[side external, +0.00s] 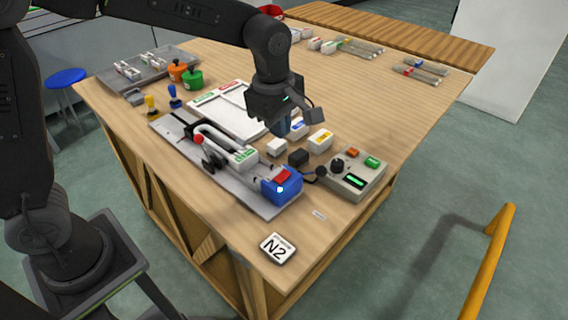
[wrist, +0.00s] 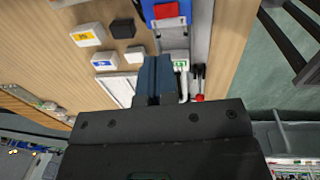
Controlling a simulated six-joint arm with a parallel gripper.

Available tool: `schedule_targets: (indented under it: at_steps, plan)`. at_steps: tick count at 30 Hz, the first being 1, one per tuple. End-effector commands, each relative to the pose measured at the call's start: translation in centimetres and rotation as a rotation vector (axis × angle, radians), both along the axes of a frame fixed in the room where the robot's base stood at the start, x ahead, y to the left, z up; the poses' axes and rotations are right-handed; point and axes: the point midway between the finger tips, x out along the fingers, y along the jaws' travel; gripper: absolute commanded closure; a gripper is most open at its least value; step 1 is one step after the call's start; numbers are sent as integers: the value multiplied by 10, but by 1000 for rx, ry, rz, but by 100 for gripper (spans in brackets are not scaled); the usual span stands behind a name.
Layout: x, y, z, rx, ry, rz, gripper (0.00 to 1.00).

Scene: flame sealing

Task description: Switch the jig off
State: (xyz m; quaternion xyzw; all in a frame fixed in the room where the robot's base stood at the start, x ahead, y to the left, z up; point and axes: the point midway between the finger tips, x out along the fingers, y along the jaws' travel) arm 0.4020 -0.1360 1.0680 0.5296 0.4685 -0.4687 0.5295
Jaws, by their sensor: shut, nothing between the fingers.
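The jig (side external: 172,130) is a long grey plate with a pale arm and a red ball knob (side external: 198,139), lying along the table's front left. At its near end is a blue box (side external: 293,190) with a red rocker switch (side external: 283,176) on top and a bright pale light on its front. In the wrist view, the blue box and red switch (wrist: 166,10) are at the top edge, partly cut off. My gripper (side external: 284,131) is shut and empty, above the table behind the jig. Its blue fingers (wrist: 154,68) point toward the blue box in the wrist view, apart from it.
A beige control box (side external: 348,188) with a knob, buttons and a green-lit display stands right of the blue box. Small white and black blocks (side external: 298,157) sit between. A white tray (side external: 228,112) lies behind the jig. The N2 plate (side external: 278,248) lies near the front corner.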

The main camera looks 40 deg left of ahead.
Motion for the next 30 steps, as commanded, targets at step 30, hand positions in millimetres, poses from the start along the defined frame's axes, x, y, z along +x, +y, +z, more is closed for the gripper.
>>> schedule_targets:
  at_steps: [30]
  plan:
    - [14, 0, -116, 0, -1, 1, 100]
